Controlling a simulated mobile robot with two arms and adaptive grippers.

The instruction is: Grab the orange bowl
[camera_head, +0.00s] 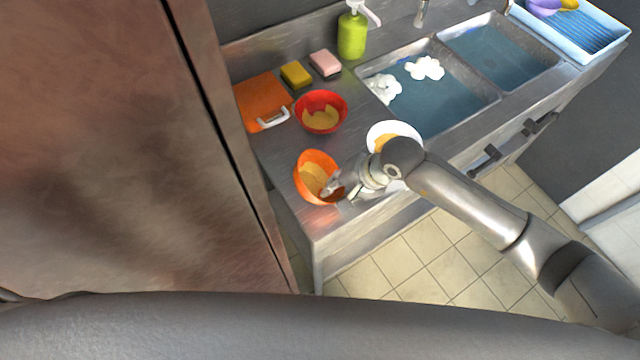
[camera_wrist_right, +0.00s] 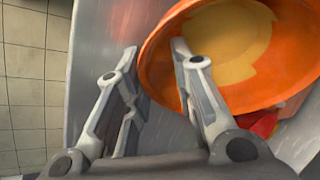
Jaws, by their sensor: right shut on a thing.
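The orange bowl (camera_head: 301,183) is near the front left corner of the steel counter, with yellowish contents inside. It looks a little tilted, and I cannot tell whether its base touches the counter. My right gripper (camera_head: 336,191) is at its right-hand rim and hides part of it. In the right wrist view the orange bowl (camera_wrist_right: 285,75) fills the upper right. One finger of the right gripper (camera_wrist_right: 154,55) is inside the bowl and the other outside, with the rim between them. My left gripper is not in view.
A red bowl (camera_head: 342,103) stands behind, and a white bowl (camera_head: 377,128) is partly hidden by my right arm. An orange board (camera_head: 258,93), sponges (camera_head: 326,63) and a green soap bottle (camera_head: 352,37) lie farther back. Twin sinks (camera_head: 455,97) are right; a tall cabinet (camera_head: 100,150) is left.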

